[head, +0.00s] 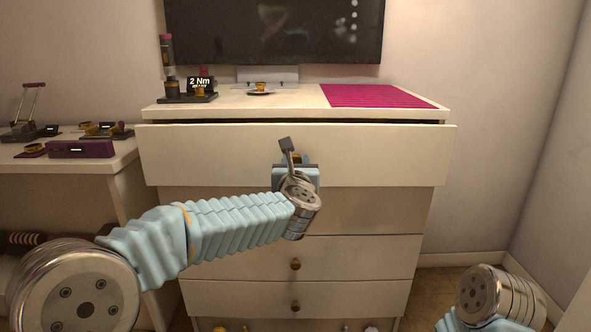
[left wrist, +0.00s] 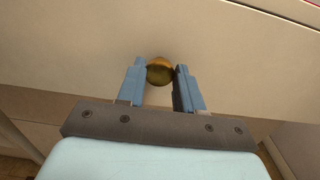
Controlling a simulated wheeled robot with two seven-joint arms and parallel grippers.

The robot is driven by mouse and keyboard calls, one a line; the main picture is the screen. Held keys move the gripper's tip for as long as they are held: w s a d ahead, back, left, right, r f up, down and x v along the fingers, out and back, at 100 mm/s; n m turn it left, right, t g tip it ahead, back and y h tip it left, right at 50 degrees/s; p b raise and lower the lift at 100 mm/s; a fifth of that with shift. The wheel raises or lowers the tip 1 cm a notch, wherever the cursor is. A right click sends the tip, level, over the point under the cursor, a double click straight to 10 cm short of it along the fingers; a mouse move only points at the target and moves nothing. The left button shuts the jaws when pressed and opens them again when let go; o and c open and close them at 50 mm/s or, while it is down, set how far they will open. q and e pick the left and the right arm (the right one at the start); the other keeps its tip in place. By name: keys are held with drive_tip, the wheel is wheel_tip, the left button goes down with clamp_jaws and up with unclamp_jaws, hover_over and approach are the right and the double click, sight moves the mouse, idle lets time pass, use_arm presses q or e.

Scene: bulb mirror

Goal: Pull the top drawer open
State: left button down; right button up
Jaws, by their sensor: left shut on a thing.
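The top drawer (head: 215,155) is a wide cream front on the dresser. It stands out from the body, with a thin dark gap along its top edge, so it is partly open. The left wrist view shows its front (left wrist: 70,50) and round brass knob (left wrist: 160,71). My left gripper (left wrist: 160,80) is shut on the knob, one blue finger on each side. In the head view my left wrist hides most of the knob and gripper. My right gripper is not in view; only part of my right arm shows at the lower right.
The dresser top (head: 300,103) holds a magenta mat (head: 375,96), a small dish (head: 261,90) and a "2 Nm" stand (head: 200,87). Lower drawers with knobs (head: 295,264) are shut. A side table (head: 70,160) with a purple box (head: 80,149) stands at left.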

use_arm(q)
drive_tip(key=s+b, duration=1)
drive_tip(key=s, duration=1.3)
drive_tip(key=shift+s, duration=0.2)
drive_tip(key=c, duration=0.8)
unclamp_jaws()
drive_tip(key=s, duration=1.3)
drive_tip(key=shift+s, duration=0.4)
